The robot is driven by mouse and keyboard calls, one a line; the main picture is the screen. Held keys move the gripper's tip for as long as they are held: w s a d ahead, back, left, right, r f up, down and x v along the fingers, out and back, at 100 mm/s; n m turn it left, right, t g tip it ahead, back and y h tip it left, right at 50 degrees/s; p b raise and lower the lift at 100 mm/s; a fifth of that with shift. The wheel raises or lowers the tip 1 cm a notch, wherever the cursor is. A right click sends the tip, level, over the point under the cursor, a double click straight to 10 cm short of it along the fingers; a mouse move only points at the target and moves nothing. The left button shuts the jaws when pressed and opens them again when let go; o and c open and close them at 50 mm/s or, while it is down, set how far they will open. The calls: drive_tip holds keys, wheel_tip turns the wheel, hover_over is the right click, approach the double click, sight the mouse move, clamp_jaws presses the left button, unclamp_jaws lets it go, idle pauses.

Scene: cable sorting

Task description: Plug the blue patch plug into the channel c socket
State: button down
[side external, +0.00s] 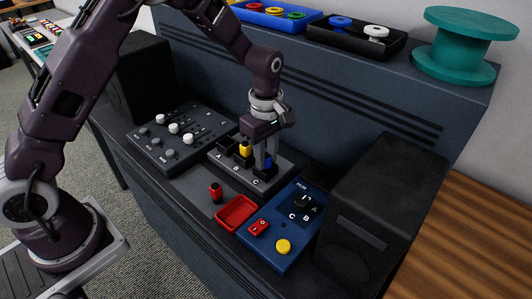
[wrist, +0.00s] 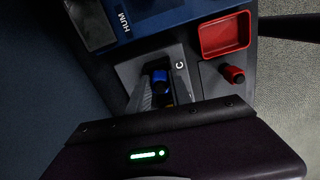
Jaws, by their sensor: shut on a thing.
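The blue patch plug (side external: 268,161) is between the fingers of my gripper (side external: 266,164), which is shut on it, at the channel C socket of the grey socket block (side external: 238,170). The fingers hide part of the plug and socket, so I cannot tell how deep it sits. In the wrist view the blue plug (wrist: 160,77) shows beside the letter C. A yellow plug (side external: 245,149) stands upright in the channel B socket. The channel A socket (side external: 226,143) looks empty.
A blue panel (side external: 283,224) with a dial, red switch and yellow button lies right of the block. A mixer (side external: 178,136) is left; black speakers (side external: 385,205) flank the desk.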

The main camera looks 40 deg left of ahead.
drive_tip(key=shift+f, duration=0.25)
drive_tip(key=c, duration=0.6)
unclamp_jaws()
drive_tip(key=shift+r, duration=3.55)
drive_tip(key=shift+r, duration=0.1)
